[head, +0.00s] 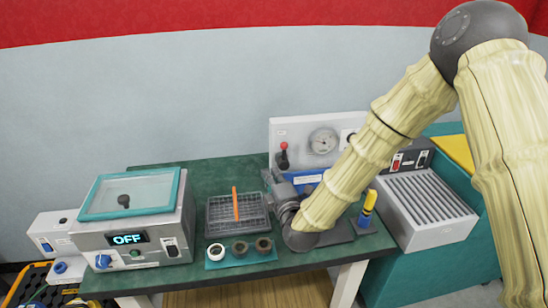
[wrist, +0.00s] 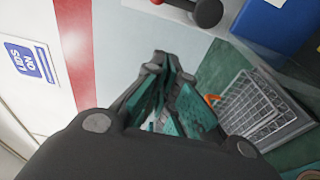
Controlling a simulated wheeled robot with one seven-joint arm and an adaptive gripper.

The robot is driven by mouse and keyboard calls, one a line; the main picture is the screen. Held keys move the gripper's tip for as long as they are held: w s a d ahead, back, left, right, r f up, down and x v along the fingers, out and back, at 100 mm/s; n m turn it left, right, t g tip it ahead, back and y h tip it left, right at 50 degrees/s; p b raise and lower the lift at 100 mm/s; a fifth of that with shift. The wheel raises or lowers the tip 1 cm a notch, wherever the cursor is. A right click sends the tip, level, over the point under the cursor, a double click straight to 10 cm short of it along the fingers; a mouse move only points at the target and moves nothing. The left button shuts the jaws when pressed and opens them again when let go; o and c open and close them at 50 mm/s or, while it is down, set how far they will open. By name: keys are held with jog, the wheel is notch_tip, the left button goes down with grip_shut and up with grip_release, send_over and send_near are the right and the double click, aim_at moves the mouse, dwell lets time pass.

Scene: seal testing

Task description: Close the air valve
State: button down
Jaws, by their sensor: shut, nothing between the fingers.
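The air valve appears to be the red-knobbed lever (head: 283,147) on a dark body at the left of the white gauge panel (head: 300,128). Its red knob is above the dark body. In the wrist view a dark rounded part with some red (wrist: 207,12), likely the valve, shows at the top edge, partly cut off. My gripper (head: 268,178) is below and slightly left of the valve, apart from it, near the grid tray. In the wrist view my gripper (wrist: 160,62) has its fingers together with nothing between them.
A grey grid tray (head: 213,222) with an orange stick (head: 236,203) lies left of my gripper. Several rings sit on a teal mat (head: 228,263) in front. A machine reading OFF (head: 127,239) stands left, a ribbed grey box (head: 430,235) right. Open table lies behind the tray.

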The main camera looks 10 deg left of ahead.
aim_at(283, 155)
jog(key=shift+w+d, duration=0.1)
jog(key=shift+d, duration=0.05)
jog(key=shift+w+a+p, duration=0.15)
jog(key=shift+w+p, duration=0.9)
jog(key=shift+w, duration=0.5)
jog(key=shift+w+a+p, duration=0.15)
jog(key=shift+w+p, duration=0.9)
jog(key=shift+w, duration=0.45)
jog(key=shift+w+a+p, duration=0.15)
jog(key=shift+w+p, duration=0.9)
jog(key=shift+w, duration=0.5)
jog(key=shift+d, duration=0.1)
jog(key=shift+f+b, duration=0.1)
jog(key=shift+b, duration=0.35)
